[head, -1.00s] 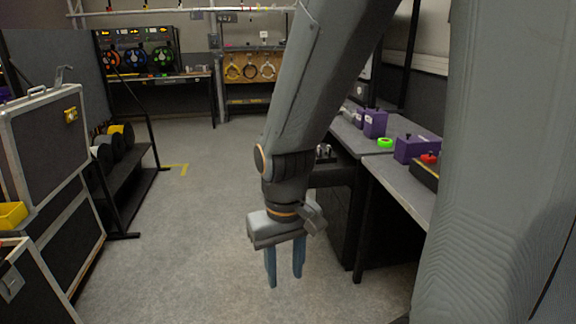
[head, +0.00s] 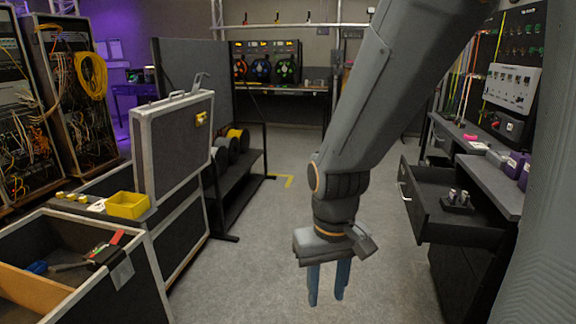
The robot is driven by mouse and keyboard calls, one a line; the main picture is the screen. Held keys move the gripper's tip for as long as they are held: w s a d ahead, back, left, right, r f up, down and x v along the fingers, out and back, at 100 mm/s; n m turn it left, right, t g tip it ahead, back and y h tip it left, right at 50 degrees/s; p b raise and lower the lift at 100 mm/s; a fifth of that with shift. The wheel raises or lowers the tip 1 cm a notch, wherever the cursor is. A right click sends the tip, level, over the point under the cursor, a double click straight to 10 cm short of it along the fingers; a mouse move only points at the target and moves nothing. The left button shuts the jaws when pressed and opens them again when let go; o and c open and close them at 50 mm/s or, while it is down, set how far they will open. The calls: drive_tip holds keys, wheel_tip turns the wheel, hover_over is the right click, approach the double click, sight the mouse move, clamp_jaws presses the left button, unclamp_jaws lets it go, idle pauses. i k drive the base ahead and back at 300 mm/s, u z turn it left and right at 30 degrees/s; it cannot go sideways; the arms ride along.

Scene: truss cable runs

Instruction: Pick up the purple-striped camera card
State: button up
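My gripper (head: 328,292) hangs over the open floor in the middle of the head view. Its two blue fingers point down and stand apart with nothing between them. I cannot make out a purple-striped camera card. A small whitish flat item (head: 97,205) lies on a dark case top at the left, beside a yellow bin (head: 127,205). It is too small to tell whether it has a stripe.
An open case (head: 150,262) with tools stands at front left. An open drawer (head: 425,225) holding small metallic parts (head: 458,198) juts out at right, below a bench (head: 490,180). Cable racks (head: 95,130) stand at far left. The middle floor is clear.

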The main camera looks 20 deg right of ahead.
sight(452, 199)
drive_tip(key=i, duration=1.95)
drive_tip(key=z, duration=0.9)
drive_tip(key=i, duration=1.1)
drive_tip(key=z, duration=1.6)
drive_tip(key=i, duration=0.55)
drive_tip(key=z, duration=0.3)
